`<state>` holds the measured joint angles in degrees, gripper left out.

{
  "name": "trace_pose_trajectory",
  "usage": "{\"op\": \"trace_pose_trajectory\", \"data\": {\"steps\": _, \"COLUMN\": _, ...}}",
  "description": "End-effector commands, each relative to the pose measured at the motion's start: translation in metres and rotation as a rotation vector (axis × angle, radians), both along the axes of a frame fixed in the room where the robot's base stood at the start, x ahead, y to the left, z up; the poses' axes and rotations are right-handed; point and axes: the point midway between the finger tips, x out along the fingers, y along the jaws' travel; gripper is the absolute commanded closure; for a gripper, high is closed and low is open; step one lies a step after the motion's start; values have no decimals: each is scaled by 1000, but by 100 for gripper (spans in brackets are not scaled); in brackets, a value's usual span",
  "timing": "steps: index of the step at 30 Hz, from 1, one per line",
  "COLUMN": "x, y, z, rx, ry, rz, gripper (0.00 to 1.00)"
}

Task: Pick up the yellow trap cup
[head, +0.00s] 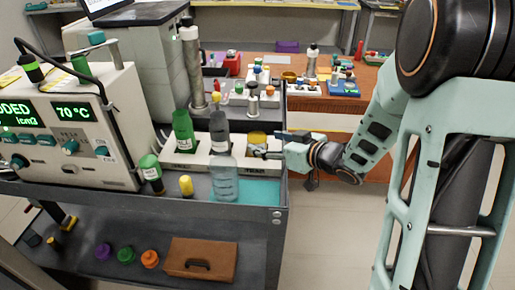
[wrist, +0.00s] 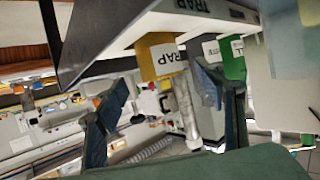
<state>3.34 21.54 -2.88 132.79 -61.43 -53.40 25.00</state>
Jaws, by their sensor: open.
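The yellow trap cup (head: 257,138) stands in the white holder at its right end, with its lower part hidden. In the wrist view the yellow trap cup (wrist: 160,58) shows a white label reading TRAP. My gripper (head: 270,146) reaches in from the right at the cup's height, close beside it. In the wrist view my gripper (wrist: 163,80) has its two fingers spread wide, with nothing held. The cup appears between the fingertips in the picture; I cannot tell whether they touch it.
The white holder (head: 188,158) also carries a green bottle (head: 183,131) and a grey bottle (head: 219,131), left of the cup. A clear bottle (head: 224,182) stands in front. A control box (head: 85,135) stands at left on the cart.

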Motion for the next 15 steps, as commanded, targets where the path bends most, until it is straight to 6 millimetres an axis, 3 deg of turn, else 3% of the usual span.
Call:
{"op": "trace_pose_trajectory", "data": {"steps": 9, "x": 28, "y": 30, "z": -14, "rx": 0, "ry": -1, "rz": 3, "gripper": 37}}
{"op": "trace_pose_trajectory", "data": {"steps": 15, "x": 36, "y": 35, "z": -17, "rx": 0, "ry": -2, "rz": -1, "gripper": 37}}
